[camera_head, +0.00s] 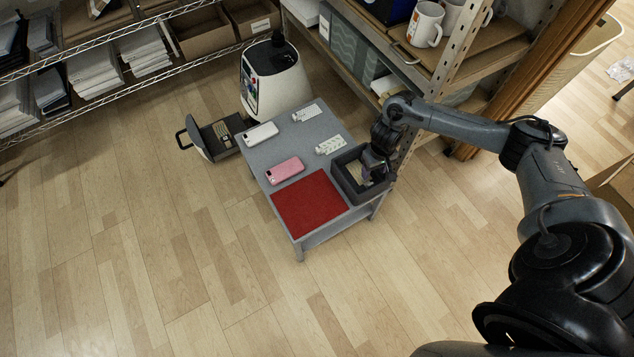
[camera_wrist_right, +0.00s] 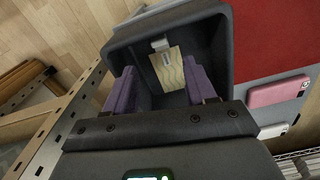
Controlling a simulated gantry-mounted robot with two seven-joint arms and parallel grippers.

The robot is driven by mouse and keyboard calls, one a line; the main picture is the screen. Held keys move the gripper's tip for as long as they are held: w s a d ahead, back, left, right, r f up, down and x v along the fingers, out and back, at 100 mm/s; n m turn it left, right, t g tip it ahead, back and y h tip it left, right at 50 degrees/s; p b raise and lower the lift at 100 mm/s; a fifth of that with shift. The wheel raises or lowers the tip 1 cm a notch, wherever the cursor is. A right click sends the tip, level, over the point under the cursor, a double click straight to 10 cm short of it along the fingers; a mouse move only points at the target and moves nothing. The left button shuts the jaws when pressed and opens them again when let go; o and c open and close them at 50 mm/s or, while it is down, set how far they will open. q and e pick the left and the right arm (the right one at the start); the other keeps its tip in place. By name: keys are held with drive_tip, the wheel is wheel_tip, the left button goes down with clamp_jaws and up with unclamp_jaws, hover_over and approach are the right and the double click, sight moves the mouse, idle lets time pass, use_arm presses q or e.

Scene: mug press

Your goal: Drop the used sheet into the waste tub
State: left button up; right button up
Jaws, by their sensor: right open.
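The waste tub (camera_head: 347,187) is a dark grey open box at the right edge of the small grey table; its wall also shows in the right wrist view (camera_wrist_right: 223,45). The used sheet (camera_wrist_right: 170,68), tan with a wavy pattern and a white piece at one end, shows inside the tub, beyond my fingertips. Whether it rests on the tub floor is hard to tell. My right gripper (camera_head: 370,171) points down into the tub. Its purple-padded fingers (camera_wrist_right: 160,80) are apart, with the sheet seen between them and not visibly gripped. My left gripper is out of view.
The table holds a red mat (camera_head: 310,204), a pink phone case (camera_head: 285,170), a white one (camera_head: 261,133) and patterned pieces (camera_head: 331,145). A white press (camera_head: 275,85) with an open drawer (camera_head: 215,138) stands behind. A metal shelf post (camera_head: 468,40) rises close beside my right arm.

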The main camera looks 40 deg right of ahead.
wheel_tip(320, 180, up, 11)
drive_tip(key=p, duration=0.3)
drive_tip(key=shift+f, duration=0.1)
idle(0.4)
